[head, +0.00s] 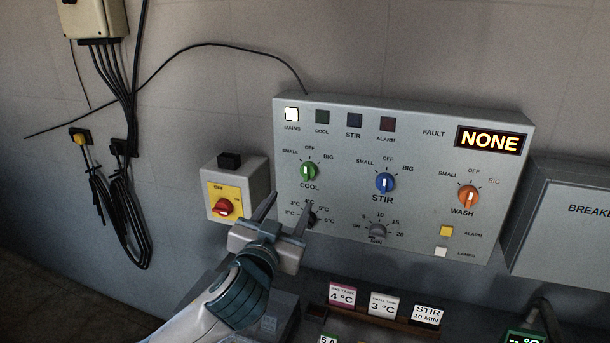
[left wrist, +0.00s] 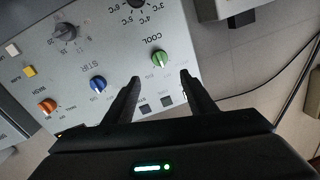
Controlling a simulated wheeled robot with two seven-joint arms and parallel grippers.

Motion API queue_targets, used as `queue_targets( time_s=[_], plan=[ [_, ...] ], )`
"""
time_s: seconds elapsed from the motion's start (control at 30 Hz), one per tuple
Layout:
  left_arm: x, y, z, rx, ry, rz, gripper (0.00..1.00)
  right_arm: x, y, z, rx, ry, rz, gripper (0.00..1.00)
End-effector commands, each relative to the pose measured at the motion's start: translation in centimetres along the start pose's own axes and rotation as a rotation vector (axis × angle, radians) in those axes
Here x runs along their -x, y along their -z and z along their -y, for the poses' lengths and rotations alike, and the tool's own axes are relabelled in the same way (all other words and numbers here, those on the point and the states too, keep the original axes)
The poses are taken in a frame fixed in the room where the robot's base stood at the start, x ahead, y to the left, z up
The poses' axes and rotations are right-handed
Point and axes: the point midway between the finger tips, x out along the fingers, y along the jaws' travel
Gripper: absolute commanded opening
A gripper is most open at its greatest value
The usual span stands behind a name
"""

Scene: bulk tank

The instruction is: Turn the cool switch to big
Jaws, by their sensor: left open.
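The cool switch (head: 309,171) is a green knob with a white pointer line, upper left on the grey control panel (head: 425,118). Its pointer stands about upright, toward OFF, with SMALL to its left and BIG to its right. My left gripper (head: 291,199) is open and empty, below and left of the knob in the head view. In the left wrist view the panel appears upside down, and the green knob (left wrist: 159,58) shows just beyond and between the two open fingertips (left wrist: 160,76). I see no contact with it. My right gripper is not in view.
A blue stir knob (head: 384,184) and an orange wash knob (head: 468,197) sit to the right. A black temperature dial (head: 311,217) lies below the cool switch, partly behind my finger. A box with a red rotary switch (head: 226,207) stands left. The fault display (head: 490,141) reads NONE.

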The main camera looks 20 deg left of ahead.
Motion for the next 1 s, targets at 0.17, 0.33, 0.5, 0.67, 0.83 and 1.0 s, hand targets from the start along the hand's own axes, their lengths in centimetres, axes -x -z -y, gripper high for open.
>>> queue_targets(
  time_s=[0.17, 0.33, 0.5, 0.67, 0.83, 1.0],
  plan=[
    [-3.2, 0.2, 0.1, -0.004, 0.002, 0.002, 0.51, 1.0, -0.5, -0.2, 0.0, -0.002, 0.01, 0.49],
    [-6.2, 0.2, 0.1, -0.003, 0.002, 0.002, 0.51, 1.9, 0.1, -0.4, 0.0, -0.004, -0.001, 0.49],
    [-9.2, 0.2, 0.1, -0.003, 0.002, 0.002, 0.51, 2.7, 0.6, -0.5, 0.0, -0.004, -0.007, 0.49],
    [-11.7, 0.2, 0.1, -0.002, 0.001, 0.001, 0.51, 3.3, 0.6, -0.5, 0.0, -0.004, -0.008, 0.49],
    [-13.3, 0.1, 0.0, -0.001, 0.001, 0.001, 0.51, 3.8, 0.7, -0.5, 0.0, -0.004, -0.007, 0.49],
    [-14.0, 0.0, 0.0, -0.001, 0.0, 0.001, 0.51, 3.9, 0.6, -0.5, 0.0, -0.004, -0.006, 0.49]
  ],
)
